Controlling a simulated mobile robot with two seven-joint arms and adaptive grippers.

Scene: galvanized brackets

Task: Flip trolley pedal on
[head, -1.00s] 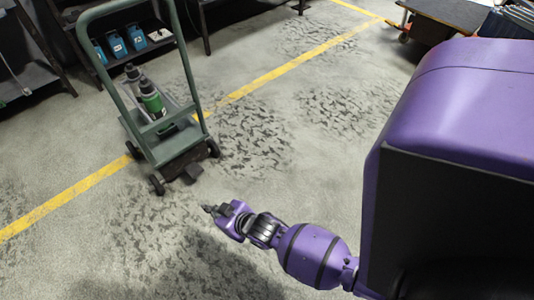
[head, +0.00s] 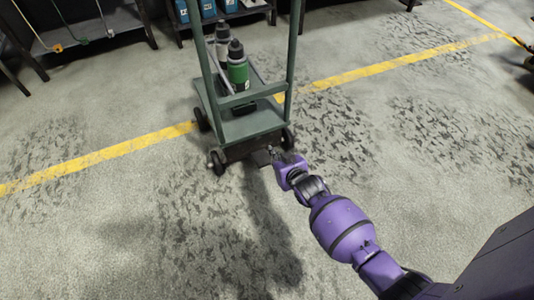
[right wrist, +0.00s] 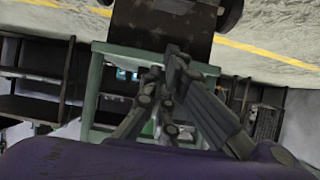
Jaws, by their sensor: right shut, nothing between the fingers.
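The trolley (head: 243,126) is a grey-green frame on small dark wheels, with a tall handle. Its pedal (head: 259,158) is a small dark flap low at the near edge, between the near wheels; its tilt is hard to read. My right gripper (head: 273,153) is shut and empty, just right of the pedal in the head view; contact cannot be told. In the right wrist view its dark fingers (right wrist: 170,75) point at the trolley frame (right wrist: 97,85), below a broad dark plate (right wrist: 160,25). I cannot tell whether this plate is the pedal. My left gripper is not in view.
Two bottles, one with a green label (head: 238,70), stand on the trolley deck. A shelf with blue boxes (head: 207,8) is behind. A yellow line (head: 100,155) crosses the floor. The floor around the trolley's near side is clear.

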